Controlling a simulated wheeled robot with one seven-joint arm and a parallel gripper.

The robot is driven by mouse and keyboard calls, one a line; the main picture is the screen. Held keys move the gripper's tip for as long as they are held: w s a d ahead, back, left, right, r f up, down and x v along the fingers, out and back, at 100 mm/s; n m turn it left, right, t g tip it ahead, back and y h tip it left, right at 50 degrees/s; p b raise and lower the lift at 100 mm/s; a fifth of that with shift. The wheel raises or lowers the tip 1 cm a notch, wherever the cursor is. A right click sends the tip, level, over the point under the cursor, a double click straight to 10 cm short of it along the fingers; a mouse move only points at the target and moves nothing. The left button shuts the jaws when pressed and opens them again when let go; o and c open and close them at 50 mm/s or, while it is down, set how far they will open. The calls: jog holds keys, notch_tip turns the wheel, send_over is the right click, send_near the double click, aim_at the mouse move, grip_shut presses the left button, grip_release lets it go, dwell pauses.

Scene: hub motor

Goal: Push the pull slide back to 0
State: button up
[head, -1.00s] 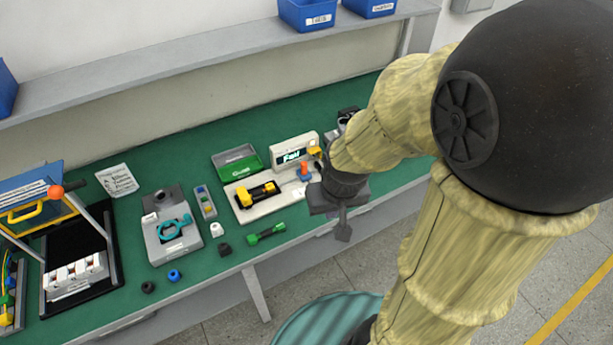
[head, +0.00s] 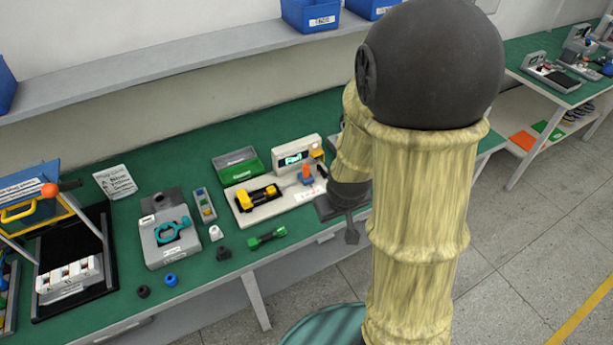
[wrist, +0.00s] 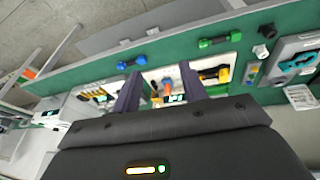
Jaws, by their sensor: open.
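The pull slide appears to be the orange-knobbed part (head: 306,174) on the right of a pale test station (head: 245,216) in the head view. The station's display (head: 294,158) reads "Fail", and a yellow and black part (head: 258,197) lies on its left. My gripper (head: 351,232) is in front of and to the right of the station, partly hidden by my arm. In the wrist view my gripper (wrist: 161,86) is open and empty. The orange knob (wrist: 168,87) shows between its fingers, farther off and not touched. The slide's scale cannot be read.
A green dumbbell-shaped part (head: 266,237) lies in front of the station; a blue one (wrist: 138,62) shows in the wrist view. A green-fronted box (head: 240,172) stands behind the station. A grey fixture with a teal part (head: 172,230) stands left. A shelf (head: 200,76) runs behind.

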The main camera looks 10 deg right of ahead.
aim_at(307, 172)
jog(key=w+d+f+n+t+h+b, duration=0.2)
jog(key=w+d+f+n+b, duration=0.25)
jog(key=f, duration=0.25)
jog(key=w+d+f+n+t+h+b, duration=0.2)
jog(key=w+d+f+n+h+b, duration=0.15)
jog(key=d+f, duration=0.2)
jog(key=w+d+f+n+t+h+b, duration=0.25)
jog(key=d+f+n+b, duration=0.2)
jog(key=f, duration=0.35)
jog(key=w+a+n+t+y+b, duration=0.2)
jog(key=a+n+y, duration=0.1)
jog(key=n, duration=0.4)
jog(key=w+a+n+t+y+b, duration=0.3)
jog(key=a+n+y, duration=0.1)
jog(key=n, duration=0.4)
jog(key=w+a+f+n+t+y+b, duration=0.1)
jog(key=w+a+n+t+y+b, duration=0.1)
jog(key=a+n, duration=0.3)
jog(key=shift+w+f+n+t+y+b, duration=0.15)
jog(key=shift+n+t+y+b, duration=0.4)
jog(key=shift+n, duration=1)
jog(key=shift+a+y, duration=0.1)
jog(key=shift+y, duration=0.15)
jog(key=w, duration=0.5)
jog(key=w+a, duration=0.1)
jog(key=w, duration=0.5)
jog(key=w+p, duration=0.1)
jog(key=w, duration=0.5)
jog(key=shift+w+a, duration=0.15)
jog(key=shift+a, duration=0.2)
